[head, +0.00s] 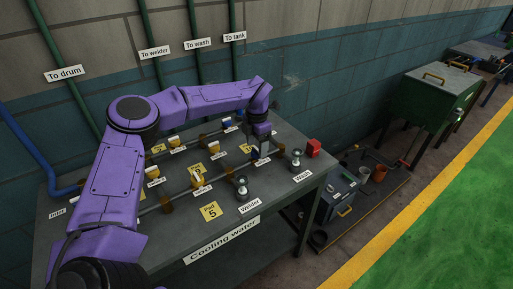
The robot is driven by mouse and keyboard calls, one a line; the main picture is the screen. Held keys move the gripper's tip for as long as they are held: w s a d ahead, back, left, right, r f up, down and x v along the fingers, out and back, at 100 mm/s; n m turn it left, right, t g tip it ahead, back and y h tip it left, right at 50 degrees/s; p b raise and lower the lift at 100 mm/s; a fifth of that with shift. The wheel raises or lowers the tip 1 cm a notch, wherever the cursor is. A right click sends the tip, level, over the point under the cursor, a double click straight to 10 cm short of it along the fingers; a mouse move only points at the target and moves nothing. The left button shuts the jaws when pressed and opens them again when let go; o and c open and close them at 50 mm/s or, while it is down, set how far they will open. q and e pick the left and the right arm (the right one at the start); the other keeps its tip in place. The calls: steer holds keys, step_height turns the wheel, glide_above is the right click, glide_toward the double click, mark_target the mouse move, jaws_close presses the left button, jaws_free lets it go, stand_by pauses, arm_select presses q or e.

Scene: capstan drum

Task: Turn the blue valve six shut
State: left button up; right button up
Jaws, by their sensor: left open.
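My left arm reaches over the bench from the left, and its gripper (261,152) points down over the front pipe run, open. A small dark blue part (254,156) shows right beside the fingertips; I cannot tell whether they touch it. Another small blue handle (227,124) sits on the back pipe run, left of the gripper. The number six is too small to read on any tag, so I cannot tell from labels which one is valve six. My right gripper is out of view.
The bench (222,224) carries pipes, yellow pad tags such as Pad 5 (209,211), two round gauges or fittings (241,186) near the front edge, and a red box (313,148) at the right corner. A wall stands behind. A toolbox (341,198) sits on the floor to the right.

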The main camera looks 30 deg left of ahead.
mark_target(257, 148)
arm_select(q)
step_height(257, 148, up, 9)
steer(key=b, duration=0.1)
steer(key=shift+r, duration=0.15)
stand_by(0.3)
